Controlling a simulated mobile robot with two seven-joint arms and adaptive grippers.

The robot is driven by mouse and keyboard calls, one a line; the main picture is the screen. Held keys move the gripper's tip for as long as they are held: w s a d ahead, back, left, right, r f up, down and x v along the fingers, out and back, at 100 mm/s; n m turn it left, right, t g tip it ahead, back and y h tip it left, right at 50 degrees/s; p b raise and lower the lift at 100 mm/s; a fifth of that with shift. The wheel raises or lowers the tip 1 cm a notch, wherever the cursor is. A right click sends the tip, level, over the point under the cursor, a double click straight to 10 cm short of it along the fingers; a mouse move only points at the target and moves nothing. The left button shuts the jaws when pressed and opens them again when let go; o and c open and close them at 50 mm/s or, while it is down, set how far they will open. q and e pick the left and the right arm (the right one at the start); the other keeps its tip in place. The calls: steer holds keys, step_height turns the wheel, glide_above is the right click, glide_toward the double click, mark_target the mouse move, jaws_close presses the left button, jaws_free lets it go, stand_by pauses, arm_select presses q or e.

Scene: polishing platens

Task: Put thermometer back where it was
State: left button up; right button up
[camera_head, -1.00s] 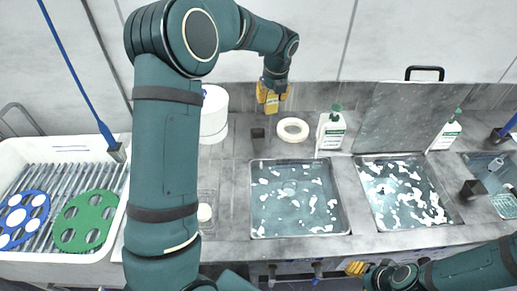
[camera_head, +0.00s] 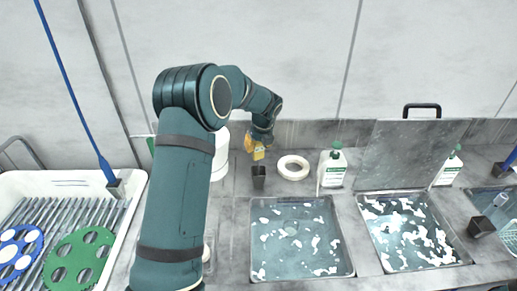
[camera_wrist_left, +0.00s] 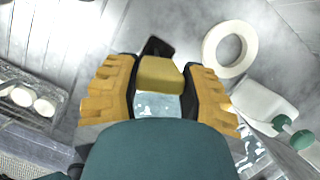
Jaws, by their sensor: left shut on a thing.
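My left gripper (camera_head: 255,147) is above the counter's back part. In the left wrist view its orange fingers (camera_wrist_left: 160,90) are shut on a yellow block-like thing, which I take to be the thermometer (camera_wrist_left: 160,76). It shows small in the head view (camera_head: 258,155); its lower part is hidden or too small to tell. A dark square holder (camera_head: 259,178) stands on the counter just below the gripper. In the left wrist view the holder (camera_wrist_left: 156,46) shows just beyond the thermometer. I cannot tell whether they touch. My right gripper is out of view.
A white ring (camera_head: 293,168) and a white bottle with green cap (camera_head: 332,170) stand right of the holder. A white cylinder (camera_head: 220,155) is to the left. Water-filled basins (camera_head: 300,240) lie in front. A raised lid (camera_head: 410,152) stands behind the second basin.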

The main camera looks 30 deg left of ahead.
arm_select(q)
steer(key=shift+f, duration=0.7)
steer(key=shift+f, duration=0.15)
steer(key=o, duration=0.9)
steer(key=v, duration=1.2)
steer(key=shift+r+p, duration=0.25)
steer(key=shift+p, duration=0.05)
